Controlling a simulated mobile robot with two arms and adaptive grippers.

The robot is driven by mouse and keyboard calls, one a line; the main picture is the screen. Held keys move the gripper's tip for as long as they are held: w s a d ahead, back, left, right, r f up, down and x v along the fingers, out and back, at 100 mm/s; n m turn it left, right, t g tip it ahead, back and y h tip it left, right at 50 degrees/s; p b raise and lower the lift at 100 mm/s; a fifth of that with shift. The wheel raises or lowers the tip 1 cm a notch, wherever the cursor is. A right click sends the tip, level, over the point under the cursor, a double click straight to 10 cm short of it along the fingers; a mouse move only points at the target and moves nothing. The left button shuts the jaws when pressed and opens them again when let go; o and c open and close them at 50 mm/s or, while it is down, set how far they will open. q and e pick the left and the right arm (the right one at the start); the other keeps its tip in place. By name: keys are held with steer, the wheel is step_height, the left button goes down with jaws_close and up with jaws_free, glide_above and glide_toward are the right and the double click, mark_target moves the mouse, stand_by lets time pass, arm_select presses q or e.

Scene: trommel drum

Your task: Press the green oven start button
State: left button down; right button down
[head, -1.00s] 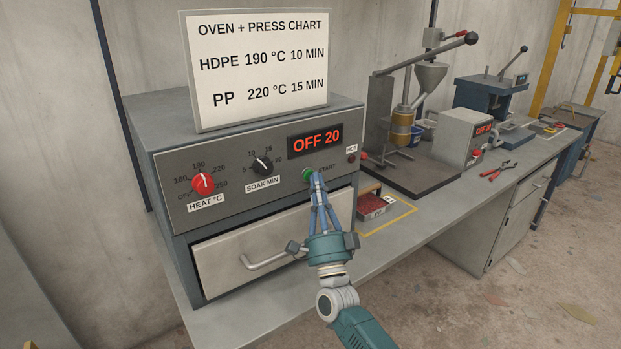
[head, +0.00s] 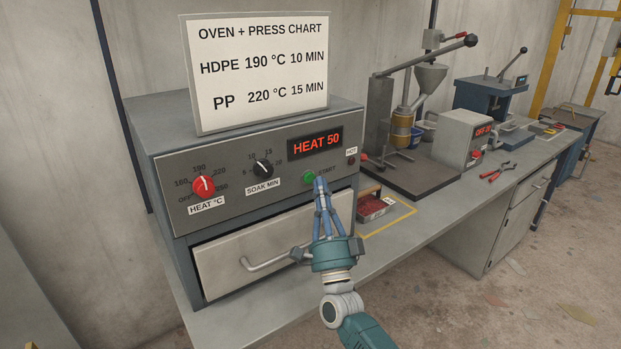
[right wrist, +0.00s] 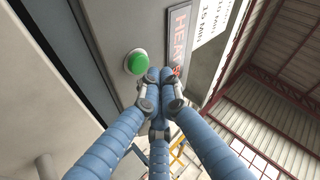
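The green start button (head: 309,178) is on the oven's (head: 240,160) front panel, beside the word START. It also shows uncovered in the right wrist view (right wrist: 137,62). The orange display (head: 315,143) above it reads HEAT 50. My right gripper (head: 321,183) is just right of and below the button in the head view, apart from it. Its blue fingers are closed together at the tips (right wrist: 160,80), with nothing between them. My left gripper is not in view.
A red heat knob (head: 203,185) and a black soak knob (head: 263,169) sit left on the panel. The drawer handle (head: 268,260) sticks out below. A small box of red bits (head: 371,207) and a lever press (head: 402,125) stand to the right.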

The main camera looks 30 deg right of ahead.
steer(key=shift+y, duration=0.3)
steer(key=shift+s+d+p, duration=0.2)
steer(key=shift+s+p, duration=0.8)
steer(key=shift+s, duration=1.5)
